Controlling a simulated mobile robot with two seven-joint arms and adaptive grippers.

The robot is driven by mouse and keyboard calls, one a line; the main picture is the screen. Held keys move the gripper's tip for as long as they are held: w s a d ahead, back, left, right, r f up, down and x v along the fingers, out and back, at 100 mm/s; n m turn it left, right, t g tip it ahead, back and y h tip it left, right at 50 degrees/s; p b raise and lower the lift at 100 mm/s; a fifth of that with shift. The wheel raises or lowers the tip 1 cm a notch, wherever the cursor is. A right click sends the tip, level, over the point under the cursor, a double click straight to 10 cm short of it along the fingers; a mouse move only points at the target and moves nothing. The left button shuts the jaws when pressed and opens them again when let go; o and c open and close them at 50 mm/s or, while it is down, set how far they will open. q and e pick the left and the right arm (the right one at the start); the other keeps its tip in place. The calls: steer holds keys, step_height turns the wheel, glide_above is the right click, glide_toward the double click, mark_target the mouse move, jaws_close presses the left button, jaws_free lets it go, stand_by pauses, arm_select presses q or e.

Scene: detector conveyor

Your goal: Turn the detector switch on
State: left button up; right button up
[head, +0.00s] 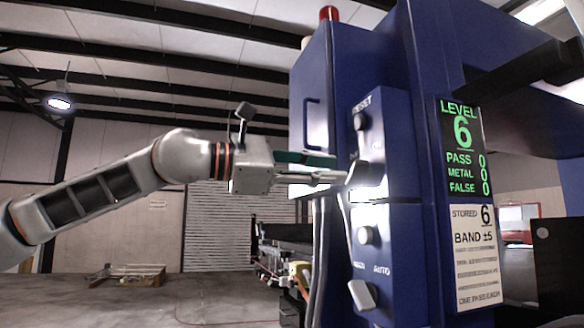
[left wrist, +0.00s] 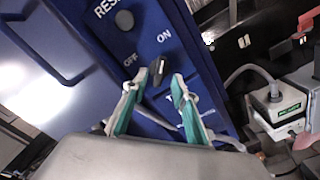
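The blue detector cabinet (head: 318,95) stands at the right in the head view, with a control panel on its side. The detector switch (left wrist: 157,71) is a dark knob between an OFF label on its left and an ON label above it in the left wrist view. Which label it points to is hard to tell. My left gripper (left wrist: 155,83) is open, with its teal-padded fingers on either side of the knob in the picture and visible gaps to it. In the head view my left gripper (head: 342,177) reaches the panel at switch height; contact cannot be told. My right gripper is out of view.
A RESET button (head: 360,121) sits above the switch; another button (head: 365,235) and a lower selector knob (head: 361,294) sit below. A green-lit display (head: 462,148) reads level 6 with zero counts, above a card (head: 476,257) reading stored 6, band ±5.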

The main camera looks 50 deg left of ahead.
arm_select(q)
steer(key=v, duration=0.7)
stand_by(0.7)
